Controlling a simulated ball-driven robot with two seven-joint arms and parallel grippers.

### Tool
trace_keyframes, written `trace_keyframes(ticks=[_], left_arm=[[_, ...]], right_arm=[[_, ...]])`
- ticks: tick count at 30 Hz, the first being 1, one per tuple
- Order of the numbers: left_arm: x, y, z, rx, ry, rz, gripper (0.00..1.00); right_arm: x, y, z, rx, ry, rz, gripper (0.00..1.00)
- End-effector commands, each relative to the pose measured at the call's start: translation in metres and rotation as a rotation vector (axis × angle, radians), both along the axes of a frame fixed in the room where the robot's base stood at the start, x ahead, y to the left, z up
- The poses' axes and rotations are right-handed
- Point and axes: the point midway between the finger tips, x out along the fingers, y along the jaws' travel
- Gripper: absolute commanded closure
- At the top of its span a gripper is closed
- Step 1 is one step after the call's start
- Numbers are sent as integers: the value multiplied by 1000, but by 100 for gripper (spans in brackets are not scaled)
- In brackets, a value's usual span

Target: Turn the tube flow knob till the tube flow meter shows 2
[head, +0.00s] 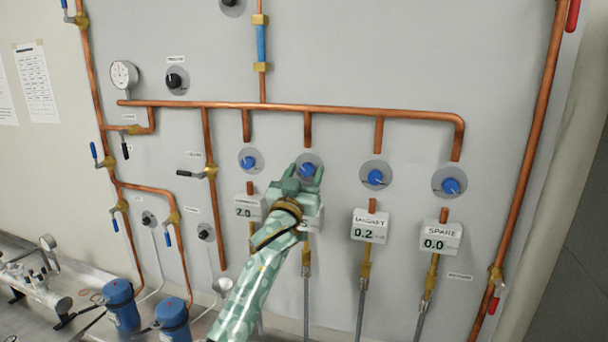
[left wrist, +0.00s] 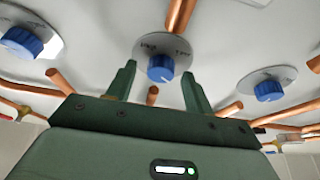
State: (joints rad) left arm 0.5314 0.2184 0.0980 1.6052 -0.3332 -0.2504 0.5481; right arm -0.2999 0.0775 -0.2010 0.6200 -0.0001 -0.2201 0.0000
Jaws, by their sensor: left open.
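Four blue knobs sit in a row on the wall panel, each on a grey round plate. My left gripper (head: 306,176) is open at the second knob from the left (head: 306,169). In the left wrist view this blue knob (left wrist: 161,68) shows beyond and between the open fingertips (left wrist: 160,80), with a gap on both sides; contact cannot be told. The meter below this knob is mostly hidden behind my gripper, so its name and number cannot be read. The leftmost meter (head: 248,208) reads 2.0; its label is too small to read. My right gripper is not in view.
Another blue knob (head: 375,177) stands to the right, over a meter (head: 369,225) reading 0.2. The rightmost knob (head: 450,186) is over the SPARE meter (head: 441,238), which reads 0.0. Copper pipes (head: 340,111) run above the knobs. Blue canisters (head: 122,305) stand at the lower left.

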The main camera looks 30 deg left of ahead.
Motion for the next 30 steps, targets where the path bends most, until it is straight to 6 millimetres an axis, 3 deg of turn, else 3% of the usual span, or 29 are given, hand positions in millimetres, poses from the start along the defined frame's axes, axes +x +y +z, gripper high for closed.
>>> trace_keyframes(ticks=[1, 6, 17, 30], left_arm=[[0, 0, 0, 0, 0, 0, 48], [0, 0, 0, 0, 0, 0, 93], [0, 0, 1, 44, 11, -1, 92], [-1, 2, 4, 341, 83, 0, 92]], right_arm=[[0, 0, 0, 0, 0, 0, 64], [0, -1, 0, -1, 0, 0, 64], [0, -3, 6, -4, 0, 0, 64], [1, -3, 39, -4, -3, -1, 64]])
